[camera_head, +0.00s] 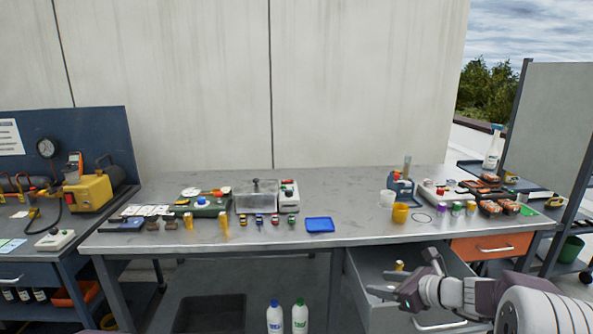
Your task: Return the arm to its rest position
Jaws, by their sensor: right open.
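My right arm comes in from the lower right. Its gripper (402,273) is open, with its fingers apart and nothing visible between them gripped. It hovers in front of and over the open grey drawer (362,262) under the right part of the workbench. My left gripper is not in view.
The metal workbench (350,190) carries a blue tray (319,225), a yellow cup (400,213), a clear box (256,202) and many small parts. An orange drawer (490,246) is shut beside the open one. Two bottles (299,318) stand below. A shelf rack stands at right.

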